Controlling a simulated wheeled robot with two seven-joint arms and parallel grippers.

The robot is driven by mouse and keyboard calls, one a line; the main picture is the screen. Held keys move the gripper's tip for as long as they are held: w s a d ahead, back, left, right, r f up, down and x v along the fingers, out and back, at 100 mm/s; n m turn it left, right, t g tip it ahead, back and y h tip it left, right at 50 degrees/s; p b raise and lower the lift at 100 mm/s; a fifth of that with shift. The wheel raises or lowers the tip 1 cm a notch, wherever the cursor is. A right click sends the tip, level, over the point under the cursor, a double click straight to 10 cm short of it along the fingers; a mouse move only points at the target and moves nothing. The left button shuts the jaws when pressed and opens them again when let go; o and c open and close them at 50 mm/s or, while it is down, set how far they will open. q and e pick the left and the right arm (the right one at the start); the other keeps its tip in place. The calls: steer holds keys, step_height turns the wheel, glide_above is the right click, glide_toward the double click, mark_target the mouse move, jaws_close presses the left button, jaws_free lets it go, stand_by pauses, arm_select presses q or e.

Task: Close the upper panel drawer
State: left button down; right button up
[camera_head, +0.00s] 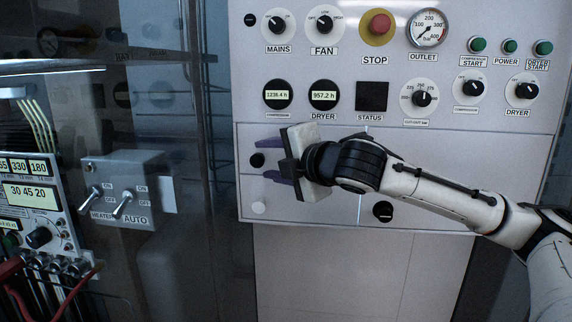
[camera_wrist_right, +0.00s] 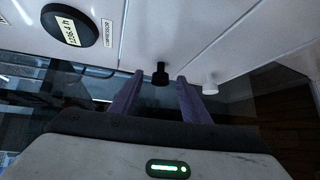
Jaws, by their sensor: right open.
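The upper left panel drawer (camera_head: 246,136) has a black knob (camera_head: 257,160) on its front, which also shows in the right wrist view (camera_wrist_right: 160,74). The drawer front looks about flush with the panel, and I cannot tell if a small gap remains. My right gripper (camera_head: 268,160) is open in front of this drawer. Its purple fingers stand on either side of the knob's line, as the wrist view (camera_wrist_right: 158,98) shows, with nothing held. I cannot tell whether they touch the front. My left gripper is not in view.
Below is a drawer with a white knob (camera_head: 259,207); to the right is one with a black knob (camera_head: 383,211). My right arm hides part of the drawer fronts. Dials and buttons fill the panel (camera_head: 455,55) above. A grey switch box (camera_head: 125,190) stands at left.

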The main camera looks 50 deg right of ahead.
steer(key=shift+s+a+b, duration=0.35)
steer(key=shift+s, duration=0.35)
steer(key=b+v, duration=0.1)
steer(key=v, duration=0.4)
steer(key=shift+r, duration=0.1)
steer(key=shift+w, duration=0.1)
